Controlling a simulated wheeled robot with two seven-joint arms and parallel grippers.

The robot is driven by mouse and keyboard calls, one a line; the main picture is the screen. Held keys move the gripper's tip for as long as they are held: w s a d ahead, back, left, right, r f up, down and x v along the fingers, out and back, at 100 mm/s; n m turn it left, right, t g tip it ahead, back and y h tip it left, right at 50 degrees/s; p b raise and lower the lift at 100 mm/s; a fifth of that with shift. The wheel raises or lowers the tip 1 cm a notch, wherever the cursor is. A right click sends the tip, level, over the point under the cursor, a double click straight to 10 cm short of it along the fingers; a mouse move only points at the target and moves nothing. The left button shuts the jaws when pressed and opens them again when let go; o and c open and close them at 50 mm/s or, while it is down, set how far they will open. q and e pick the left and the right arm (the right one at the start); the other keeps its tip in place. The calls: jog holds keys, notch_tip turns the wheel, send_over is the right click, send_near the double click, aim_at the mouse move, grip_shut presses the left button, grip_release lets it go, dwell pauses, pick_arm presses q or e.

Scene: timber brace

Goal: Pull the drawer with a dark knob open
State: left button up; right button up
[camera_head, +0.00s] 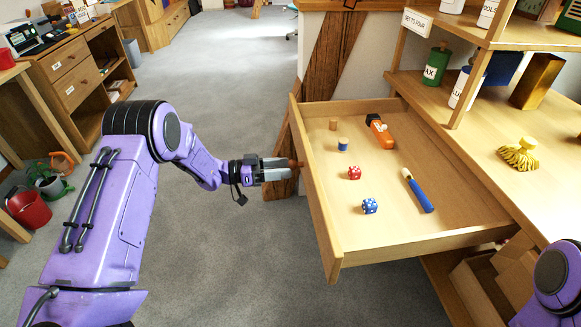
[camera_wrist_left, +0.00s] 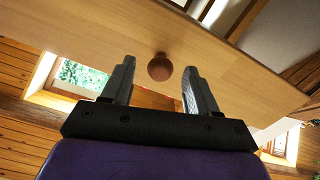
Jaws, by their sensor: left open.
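The wooden drawer (camera_head: 322,215) is pulled out from the unit on the right, its inside in full view. Its front board (camera_wrist_left: 90,30) also fills the top of the left wrist view. A round reddish-brown knob (camera_wrist_left: 160,67) sits on that front; part of it shows in the head view (camera_head: 296,164). My left gripper (camera_head: 284,169) is at the knob, its fingers pointing at the drawer front. In the left wrist view the fingers are apart, with the knob between or just beyond their tips; contact cannot be told. My right gripper is out of view.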

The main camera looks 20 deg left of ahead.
pick_arm(q)
jog(key=v, duration=0.7)
